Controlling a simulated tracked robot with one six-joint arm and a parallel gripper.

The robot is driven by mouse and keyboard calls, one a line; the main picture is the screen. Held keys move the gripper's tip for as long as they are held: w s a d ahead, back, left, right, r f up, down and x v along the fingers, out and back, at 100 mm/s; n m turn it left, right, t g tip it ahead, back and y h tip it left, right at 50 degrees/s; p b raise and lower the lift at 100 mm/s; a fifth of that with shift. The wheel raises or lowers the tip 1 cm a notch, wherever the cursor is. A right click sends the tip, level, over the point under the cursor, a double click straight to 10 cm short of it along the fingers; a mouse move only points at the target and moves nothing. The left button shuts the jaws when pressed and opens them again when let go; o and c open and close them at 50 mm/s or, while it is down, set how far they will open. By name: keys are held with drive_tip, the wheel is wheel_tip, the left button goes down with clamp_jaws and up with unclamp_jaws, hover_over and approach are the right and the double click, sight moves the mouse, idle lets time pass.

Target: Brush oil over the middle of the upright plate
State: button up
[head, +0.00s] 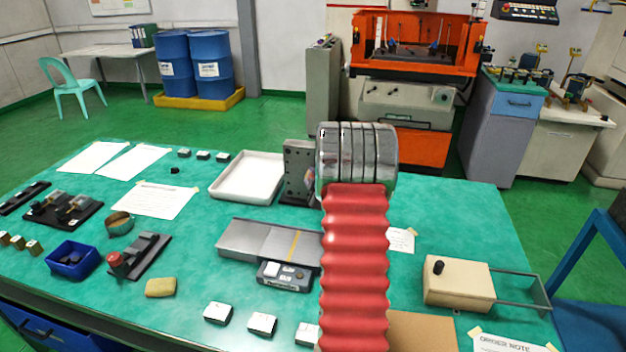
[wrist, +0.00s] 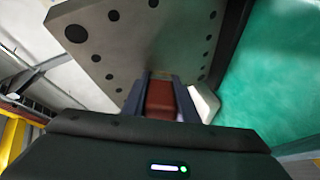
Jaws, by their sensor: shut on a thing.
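The upright plate (head: 297,168) is grey with dark holes and stands on the green table, partly hidden behind my arm in the head view. In the wrist view the plate (wrist: 130,45) fills the upper middle, tilted in the picture, with rows of dark round holes. My gripper (wrist: 162,88) is shut on a reddish-brown piece (wrist: 160,102), which looks like the brush's handle. The fingers point at the plate's face. The brush's tip is hidden, so I cannot tell whether it touches the plate. My arm hides the gripper in the head view.
A white tray (head: 213,191) lies left of the plate. A grey slab (head: 240,238) and a small scale-like device (head: 284,276) lie in front. A beige box (head: 458,284) with a metal frame stands at right.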

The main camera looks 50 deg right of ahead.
drive_tip(key=shift+w+a+r, duration=0.1)
drive_tip(key=shift+w+a, duration=0.25)
drive_tip(key=shift+w, duration=0.35)
drive_tip(key=shift+w+a+f, duration=0.1)
drive_tip(key=shift+w+a, duration=0.3)
drive_tip(key=shift+w, duration=0.3)
drive_tip(key=shift+w+a+r, duration=0.1)
drive_tip(key=shift+w+a, duration=0.25)
drive_tip(key=shift+w, duration=0.35)
drive_tip(key=shift+s, duration=0.1)
drive_tip(key=shift+d+r, duration=0.25)
drive_tip(key=shift+r, duration=0.65)
drive_tip(key=shift+d, duration=0.15)
drive_tip(key=shift+s+d+r, duration=0.1)
drive_tip(key=shift+s, duration=0.15)
drive_tip(key=shift+s+d+f, duration=0.1)
drive_tip(key=shift+s+d, duration=0.3)
drive_tip(key=shift+s, duration=0.4)
drive_tip(key=shift+s+d+f, duration=0.1)
drive_tip(key=shift+s+d, duration=0.25)
drive_tip(key=shift+s, duration=0.55)
